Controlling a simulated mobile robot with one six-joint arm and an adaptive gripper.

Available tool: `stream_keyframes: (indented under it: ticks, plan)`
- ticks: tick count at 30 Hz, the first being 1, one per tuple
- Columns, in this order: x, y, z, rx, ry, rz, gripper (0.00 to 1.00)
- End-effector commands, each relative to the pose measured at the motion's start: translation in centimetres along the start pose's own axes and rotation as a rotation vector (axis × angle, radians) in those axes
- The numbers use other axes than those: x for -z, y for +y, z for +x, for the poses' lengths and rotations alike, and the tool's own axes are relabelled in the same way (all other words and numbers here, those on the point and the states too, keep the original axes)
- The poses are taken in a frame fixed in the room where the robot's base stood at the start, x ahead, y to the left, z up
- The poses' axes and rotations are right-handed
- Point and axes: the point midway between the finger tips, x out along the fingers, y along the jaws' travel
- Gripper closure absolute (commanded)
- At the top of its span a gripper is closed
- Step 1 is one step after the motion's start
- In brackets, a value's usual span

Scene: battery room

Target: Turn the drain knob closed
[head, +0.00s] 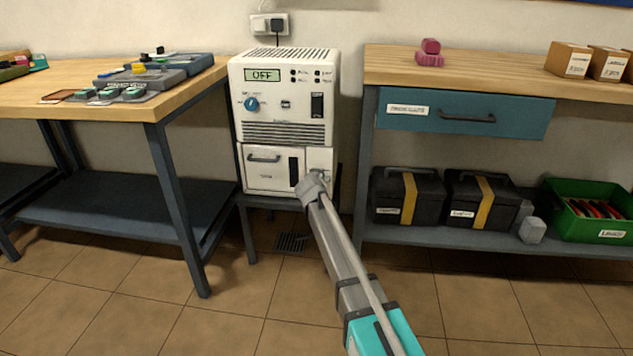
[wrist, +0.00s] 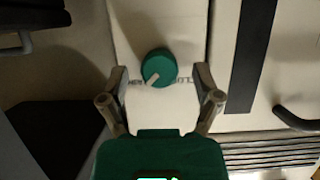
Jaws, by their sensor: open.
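A round green knob (wrist: 159,66) with a pale pointer sits on a white panel in the wrist view. Its pointer is angled toward the lower left, and small lettering beside it is partly covered and hard to read. My gripper (wrist: 161,77) is open, with one finger on each side of the knob and gaps to both; I cannot tell how far off the panel the fingertips are. In the head view my gripper (head: 313,187) is at the lower right front of the white machine (head: 284,130), and the knob is hidden behind it.
The machine has an OFF display (head: 265,75), a blue dial (head: 252,104) and a handled drawer (head: 268,172). A wooden workbench (head: 130,110) stands to the left, and another bench with a blue drawer (head: 462,113) stands to the right. Tiled floor is clear in front.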

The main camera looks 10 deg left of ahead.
Motion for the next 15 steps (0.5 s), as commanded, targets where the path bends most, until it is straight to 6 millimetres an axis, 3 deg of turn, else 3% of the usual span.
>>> stream_keyframes:
  ticks: [13, 15]
  plan:
    - [0.01, 0.02, 0.72, 0.000, 0.000, 0.001, 0.18]
    - [0.01, 0.02, 0.72, 0.000, 0.000, 0.001, 0.28]
